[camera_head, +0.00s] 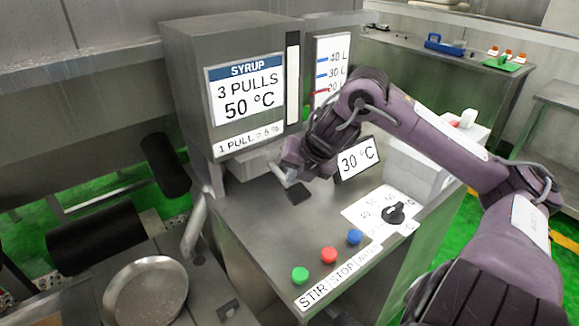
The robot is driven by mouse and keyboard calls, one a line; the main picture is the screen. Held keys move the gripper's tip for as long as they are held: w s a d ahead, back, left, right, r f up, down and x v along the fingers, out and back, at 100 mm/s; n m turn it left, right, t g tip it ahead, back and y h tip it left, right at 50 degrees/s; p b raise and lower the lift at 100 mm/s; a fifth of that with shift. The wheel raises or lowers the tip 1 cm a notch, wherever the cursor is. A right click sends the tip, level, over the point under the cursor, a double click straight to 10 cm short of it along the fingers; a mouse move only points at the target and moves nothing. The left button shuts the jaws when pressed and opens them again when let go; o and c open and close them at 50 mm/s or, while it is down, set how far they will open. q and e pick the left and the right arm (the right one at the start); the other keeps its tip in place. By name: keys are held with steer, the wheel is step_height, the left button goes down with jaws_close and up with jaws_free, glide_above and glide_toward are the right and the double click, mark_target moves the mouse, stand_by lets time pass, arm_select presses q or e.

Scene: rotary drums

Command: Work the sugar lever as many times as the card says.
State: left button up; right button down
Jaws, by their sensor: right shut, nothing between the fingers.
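The card (246,98) on the grey cabinet (188,75) reads SYRUP, 3 PULLS, 50 °C. A strip (249,139) below it reads 1 PULL = and a percentage that looks like 5 %. My right gripper (289,184) is shut and empty, above the console top (255,220) and just in front of the cabinet's lower right part. I cannot clearly make out the sugar lever; my right wrist covers part of the area beside the cabinet. My left gripper is not in view.
The console has green (300,274), red (329,255) and blue (354,237) buttons, a black dial (395,212) and a 30 °C display (357,158). A litre gauge (329,68) stands behind my right arm. A round metal pan (146,292) is at lower left.

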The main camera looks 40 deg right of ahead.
steer(key=shift+s+r+p, duration=0.2)
steer(key=shift+r+p, duration=1.3)
steer(key=shift+r, duration=0.35)
steer(key=shift+w+d+r+p, duration=0.1)
steer(key=shift+w+r+p, duration=0.1)
steer(key=shift+r+p, duration=0.35)
steer(key=shift+w+r+p, duration=0.15)
steer(key=shift+r+p, duration=0.25)
steer(key=shift+r, duration=0.15)
steer(key=shift+r, duration=0.1)
steer(key=shift+w+r+p, duration=0.1)
steer(key=shift+r+p, duration=0.2)
steer(key=shift+p, duration=0.1)
step_height(320, 180, up, 4)
steer(key=p, duration=0.5)
glide_above(293, 185)
steer(key=w, duration=0.1)
steer(key=shift+w, duration=0.2)
steer(key=shift+r, duration=0.1)
